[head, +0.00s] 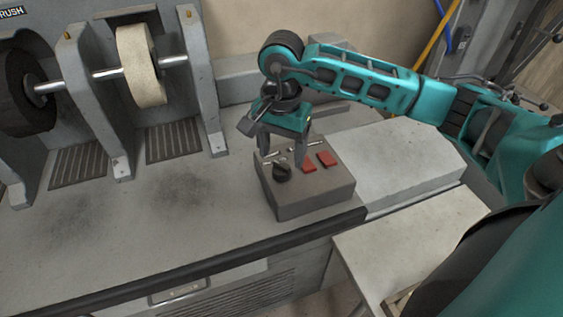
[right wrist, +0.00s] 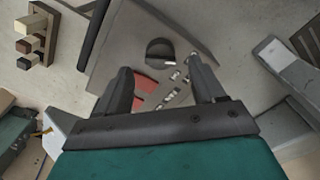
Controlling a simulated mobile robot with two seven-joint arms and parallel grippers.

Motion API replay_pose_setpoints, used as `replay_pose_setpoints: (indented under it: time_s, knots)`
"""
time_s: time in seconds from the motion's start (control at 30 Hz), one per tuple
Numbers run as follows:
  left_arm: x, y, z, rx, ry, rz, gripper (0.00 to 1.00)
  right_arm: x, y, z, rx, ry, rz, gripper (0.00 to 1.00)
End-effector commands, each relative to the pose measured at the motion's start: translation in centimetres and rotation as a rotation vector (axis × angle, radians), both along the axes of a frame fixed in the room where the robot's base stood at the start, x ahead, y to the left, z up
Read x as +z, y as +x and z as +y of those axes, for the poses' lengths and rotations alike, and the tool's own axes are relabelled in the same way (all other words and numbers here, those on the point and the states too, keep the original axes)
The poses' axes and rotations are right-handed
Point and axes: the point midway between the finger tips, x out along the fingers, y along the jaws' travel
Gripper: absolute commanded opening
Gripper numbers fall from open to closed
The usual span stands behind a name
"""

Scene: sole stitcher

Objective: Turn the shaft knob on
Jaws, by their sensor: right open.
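The black round shaft knob (head: 282,173) sits on the top face of a grey control box (head: 312,205), near its left side. It also shows in the right wrist view (right wrist: 159,51), with a ridge across its middle, just beyond the fingertips. My right gripper (head: 282,155) is open above the box, pointing down. Its fingers are spread and nothing is between them. In the right wrist view (right wrist: 163,80) the fingers stand apart from the knob. I cannot tell the exact height of the fingertips over the box. My left gripper is not in view.
Two red switches (head: 326,159) sit beside the knob on the box, with small light labels around them. A pale brush wheel (head: 140,66) and a dark wheel (head: 27,92) stand on a shaft at the left. The grey machine top left of the box is clear.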

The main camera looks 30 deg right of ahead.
Motion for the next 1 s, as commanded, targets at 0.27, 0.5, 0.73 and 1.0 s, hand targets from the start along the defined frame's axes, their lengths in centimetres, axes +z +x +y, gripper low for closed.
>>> replay_pose_setpoints:
  time_s: [0.27,0.5,0.73,1.0]
  knots:
    - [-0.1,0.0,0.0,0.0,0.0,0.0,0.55,-3.6,0.0,0.1,0.0,0.002,0.001,0.69]
    - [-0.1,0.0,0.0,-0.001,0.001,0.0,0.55,-4.1,0.0,0.1,0.0,0.002,0.0,0.69]
    - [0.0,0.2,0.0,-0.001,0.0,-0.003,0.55,-4.1,0.0,0.1,0.0,0.002,0.0,0.59]
    - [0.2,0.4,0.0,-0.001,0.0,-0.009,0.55,-4.1,0.0,0.1,0.0,0.002,0.0,0.33]
